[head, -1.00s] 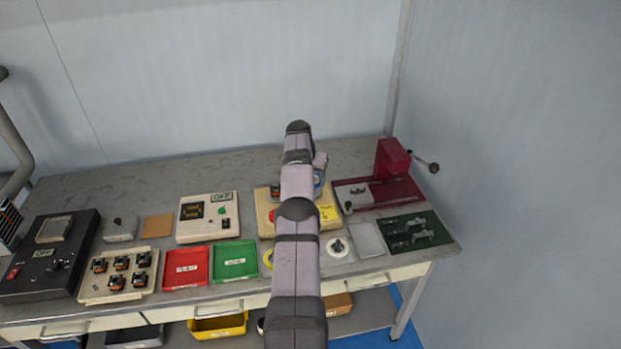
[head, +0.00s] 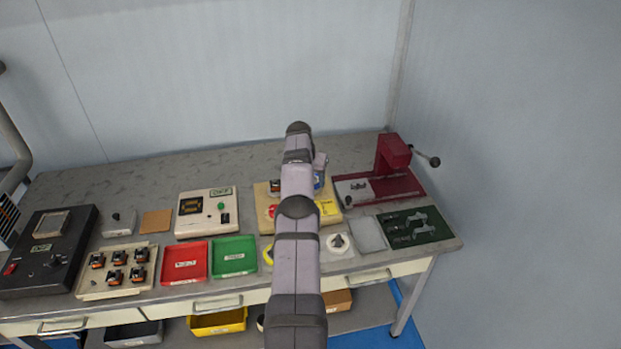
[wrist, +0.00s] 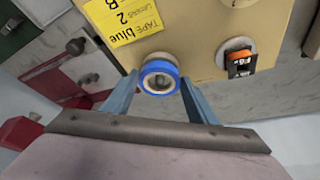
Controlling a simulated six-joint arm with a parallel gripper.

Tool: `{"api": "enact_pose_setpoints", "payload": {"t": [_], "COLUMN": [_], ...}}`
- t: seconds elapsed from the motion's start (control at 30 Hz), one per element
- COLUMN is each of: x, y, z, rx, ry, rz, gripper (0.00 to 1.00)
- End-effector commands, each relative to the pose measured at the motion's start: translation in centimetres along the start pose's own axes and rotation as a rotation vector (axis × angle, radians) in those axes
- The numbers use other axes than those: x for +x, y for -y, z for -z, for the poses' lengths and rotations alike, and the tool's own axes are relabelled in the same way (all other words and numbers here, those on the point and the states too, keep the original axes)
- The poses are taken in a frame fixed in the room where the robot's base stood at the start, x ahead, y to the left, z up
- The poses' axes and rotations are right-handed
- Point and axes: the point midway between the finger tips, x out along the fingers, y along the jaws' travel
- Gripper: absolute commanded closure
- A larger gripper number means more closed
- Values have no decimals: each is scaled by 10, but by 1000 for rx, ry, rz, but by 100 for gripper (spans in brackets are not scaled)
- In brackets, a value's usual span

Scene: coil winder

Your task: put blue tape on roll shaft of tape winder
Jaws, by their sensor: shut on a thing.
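The blue tape (wrist: 146,80) is a ring with a pale core, seen nearly end-on between the two fingers of my gripper (wrist: 159,82). My gripper is shut on it. The tan tape winder (wrist: 205,20) is right beside the tape, with a yellow "TAPE blue" label on it. A grey round end shows inside the ring; I cannot tell whether it is the roll shaft or how far the tape is over it. In the head view, my arm covers much of the tape winder (head: 264,212), and a bit of blue shows at its right side.
A red machine with a crank (head: 393,153) stands right of the winder. Red (head: 183,277) and green (head: 235,270) trays are to the left.

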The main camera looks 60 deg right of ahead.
Motion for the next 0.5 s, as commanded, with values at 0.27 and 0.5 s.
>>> {"api": "enact_pose_setpoints", "payload": {"t": [0.27,0.5], "x": [8,11], "y": [0,0], "z": [-4,-5], "rx": [0,0], "ry": [0,0], "rz": [0,0], "gripper": [69,69]}}
